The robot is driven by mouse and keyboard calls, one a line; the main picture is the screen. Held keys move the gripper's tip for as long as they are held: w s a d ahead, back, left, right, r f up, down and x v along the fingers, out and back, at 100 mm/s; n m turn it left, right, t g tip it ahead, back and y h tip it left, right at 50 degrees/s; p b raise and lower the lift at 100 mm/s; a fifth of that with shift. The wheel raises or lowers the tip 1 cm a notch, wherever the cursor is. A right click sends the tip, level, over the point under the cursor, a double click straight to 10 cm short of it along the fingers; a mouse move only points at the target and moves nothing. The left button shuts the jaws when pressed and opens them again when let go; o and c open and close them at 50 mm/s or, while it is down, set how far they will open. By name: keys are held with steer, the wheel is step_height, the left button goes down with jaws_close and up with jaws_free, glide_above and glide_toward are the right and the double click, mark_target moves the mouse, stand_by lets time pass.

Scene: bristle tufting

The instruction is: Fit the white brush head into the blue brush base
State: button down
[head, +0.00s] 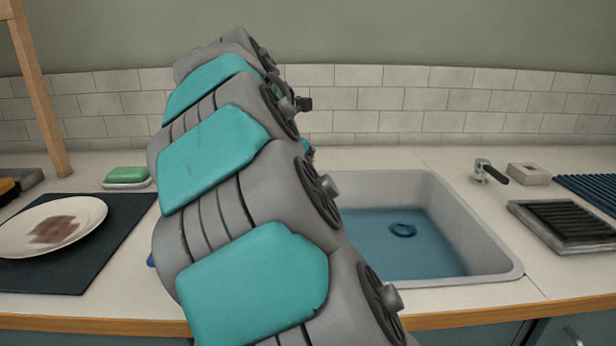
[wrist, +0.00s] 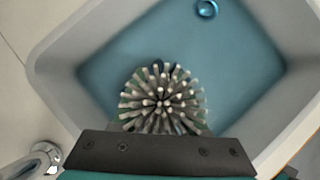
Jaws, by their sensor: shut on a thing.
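The brush head (wrist: 160,100) shows in the wrist view as a round tuft of pale grey-white bristles pointing toward the camera. My gripper (wrist: 160,145) is shut on it, over the sink; the bristles hide most of the fingers and the grip itself. In the head view my arm hides the gripper and the brush head. A small blue bit (head: 151,260) peeks out at the left edge of my arm on the counter; it may be the blue brush base, but too little shows to tell.
The sink (head: 480,245) has a blue bottom and a drain (head: 402,229). A faucet (head: 488,172) and a dark ridged rack (head: 570,225) are on the right. A plate (head: 85,215) with a brown stain lies on a dark mat (head: 60,275) on the left, near a green soap bar (head: 127,174).

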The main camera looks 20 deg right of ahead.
steer(key=shift+f+b, duration=1.45)
steer(key=shift+f, duration=1.45)
steer(key=shift+f+p, duration=0.15)
steer(key=shift+p, duration=0.6)
steer(key=shift+f+p, duration=0.4)
steer(key=shift+f, duration=0.9)
stand_by(2.5)
steer(key=shift+c, duration=1.8)
jaws_free()
